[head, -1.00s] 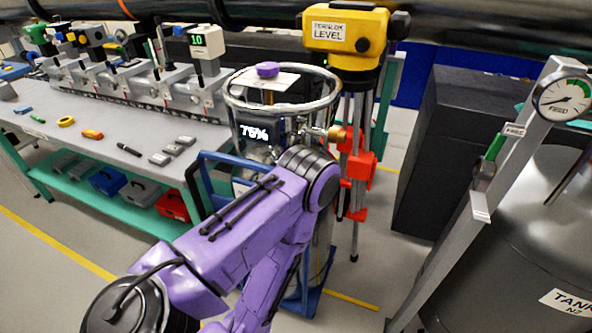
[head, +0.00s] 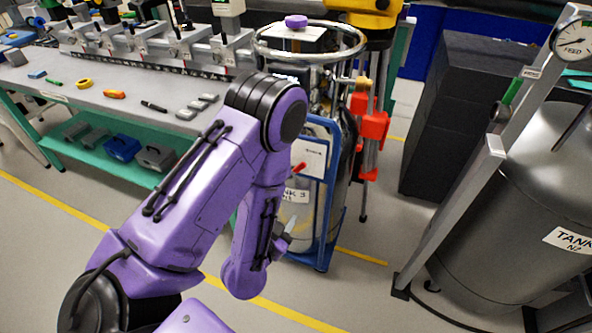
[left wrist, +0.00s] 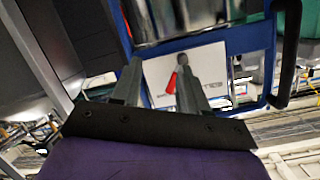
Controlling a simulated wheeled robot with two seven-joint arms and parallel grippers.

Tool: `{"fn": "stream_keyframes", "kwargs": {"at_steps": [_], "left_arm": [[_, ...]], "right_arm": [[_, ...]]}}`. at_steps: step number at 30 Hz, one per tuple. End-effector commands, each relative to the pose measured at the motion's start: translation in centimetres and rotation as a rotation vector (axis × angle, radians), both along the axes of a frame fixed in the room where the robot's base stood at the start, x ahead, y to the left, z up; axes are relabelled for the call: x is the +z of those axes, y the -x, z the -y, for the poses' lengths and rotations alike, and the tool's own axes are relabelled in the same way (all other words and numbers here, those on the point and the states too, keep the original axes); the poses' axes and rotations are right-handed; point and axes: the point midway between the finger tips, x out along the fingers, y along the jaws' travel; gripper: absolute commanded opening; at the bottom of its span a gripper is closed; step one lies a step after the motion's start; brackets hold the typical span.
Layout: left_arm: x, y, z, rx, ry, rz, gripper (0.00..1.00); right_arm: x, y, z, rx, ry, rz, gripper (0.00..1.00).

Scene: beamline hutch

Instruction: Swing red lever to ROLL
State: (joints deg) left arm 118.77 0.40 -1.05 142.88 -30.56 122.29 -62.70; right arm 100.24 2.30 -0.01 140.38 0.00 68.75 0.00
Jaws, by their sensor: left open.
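The red lever (head: 299,167) is a small red handle on a white panel (head: 310,155) on the blue-framed cart. In the left wrist view the red lever (left wrist: 172,82) hangs at a slant from a grey pivot on the white panel (left wrist: 213,66). My left gripper (head: 284,238) is in front of the cart, below the panel in the head view. In the left wrist view its two fingers (left wrist: 159,70) are open, with the lever appearing between them; contact cannot be told. The panel's lettering is too small to read. My right gripper is not in view.
The blue cart (head: 331,200) holds a silver tank. A red-jointed tripod (head: 368,125) stands close behind it. A workbench (head: 130,95) with instruments is at the left, and a grey post with a gauge (head: 578,40) at the right. The floor in front is clear.

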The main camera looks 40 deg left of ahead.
Motion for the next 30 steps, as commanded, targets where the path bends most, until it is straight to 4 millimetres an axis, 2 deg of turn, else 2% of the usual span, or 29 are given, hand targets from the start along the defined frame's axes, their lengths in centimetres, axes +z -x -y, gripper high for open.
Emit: {"fn": "stream_keyframes", "kwargs": {"at_steps": [1,3,6,11,15,21,25,30], "left_arm": [[1.8,-0.9,-0.1,-0.014,-0.068,0.08,0.44],[4.2,-1.6,-0.2,-0.018,-0.147,0.162,0.44],[5.8,-2.2,-0.5,-0.012,-0.201,0.214,0.44],[6.1,-4.6,-1.2,-0.004,-0.208,0.224,0.44],[6.4,-7.7,-2.0,-0.005,-0.208,0.221,0.44],[6.1,-11.2,-2.7,-0.01,-0.209,0.217,0.44],[6.0,-12.1,-2.9,-0.011,-0.209,0.218,0.44],[5.9,-12.2,-2.9,-0.012,-0.21,0.216,0.44]], "right_arm": [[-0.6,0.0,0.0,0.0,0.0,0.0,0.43],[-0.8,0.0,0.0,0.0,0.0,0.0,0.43],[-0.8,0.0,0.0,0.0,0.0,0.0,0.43],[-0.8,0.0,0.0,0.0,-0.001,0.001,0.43],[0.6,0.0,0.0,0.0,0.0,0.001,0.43],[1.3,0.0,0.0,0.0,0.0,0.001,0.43],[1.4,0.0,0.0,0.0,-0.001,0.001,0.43],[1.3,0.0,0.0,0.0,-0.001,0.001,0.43]]}}
